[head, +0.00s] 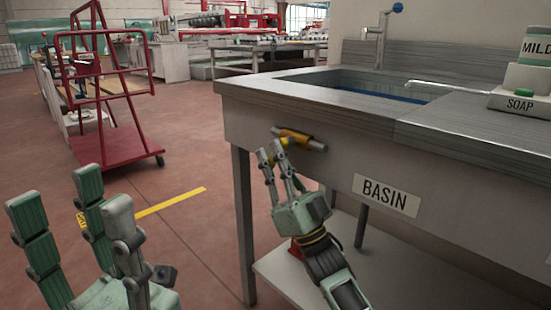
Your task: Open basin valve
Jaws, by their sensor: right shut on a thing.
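The basin (385,90) is set in a steel sink unit on the right, with a label reading BASIN (386,195) on its front panel. The basin valve, a yellow handle on a short grey pipe (317,145), sticks out of the front panel left of the label. My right gripper (274,150) is at the valve, its fingers shut on the yellow handle; the fingers hide part of the handle. My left gripper (70,215) is in the lower left, fingers spread apart and empty, away from the sink unit.
A faucet with a blue knob (397,7) stands behind the basin. A soap dispenser (520,103) sits on the counter at right. A lower shelf (285,275) runs under the sink. A red cart (115,150) stands on the left; the floor between is clear.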

